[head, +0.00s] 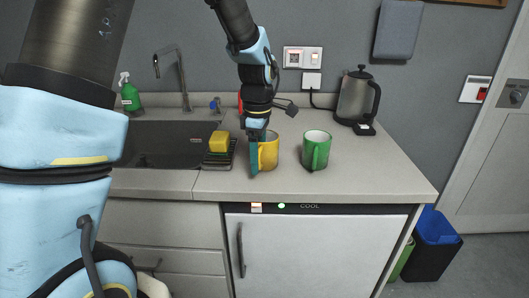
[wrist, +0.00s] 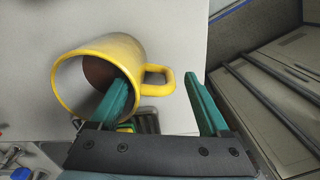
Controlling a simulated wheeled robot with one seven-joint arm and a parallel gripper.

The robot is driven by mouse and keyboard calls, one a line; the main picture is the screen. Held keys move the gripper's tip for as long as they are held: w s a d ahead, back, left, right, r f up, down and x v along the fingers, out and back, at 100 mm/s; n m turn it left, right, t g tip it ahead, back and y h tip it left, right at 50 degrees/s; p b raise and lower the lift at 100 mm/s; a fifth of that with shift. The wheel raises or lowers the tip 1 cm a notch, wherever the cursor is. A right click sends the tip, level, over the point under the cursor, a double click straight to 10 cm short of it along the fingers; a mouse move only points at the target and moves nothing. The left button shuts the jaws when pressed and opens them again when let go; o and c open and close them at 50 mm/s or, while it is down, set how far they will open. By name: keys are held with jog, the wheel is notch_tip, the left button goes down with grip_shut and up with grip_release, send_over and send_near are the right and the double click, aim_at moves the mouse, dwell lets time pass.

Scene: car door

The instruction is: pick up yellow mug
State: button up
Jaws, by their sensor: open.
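The yellow mug (head: 271,153) stands on the counter near its front edge, with my gripper (head: 256,155) reaching down at its left side. In the wrist view the mug (wrist: 122,52) shows its dark inside and its handle (wrist: 158,81). My gripper (wrist: 155,82) is open there, with the handle between its two teal fingers. The left finger overlaps the mug's opening; I cannot tell whether it is inside or in front of it. The right finger is apart from the handle, on its outer side.
A green mug (head: 316,150) stands to the right of the yellow mug. A yellow sponge (head: 219,141) on a dark rack (head: 217,161) is close on the left, beside the sink (head: 165,145). A kettle (head: 356,98) stands at the back right. The right counter front is clear.

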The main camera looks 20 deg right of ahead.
jog(key=shift+f, duration=0.1)
grip_shut()
dwell(0.7)
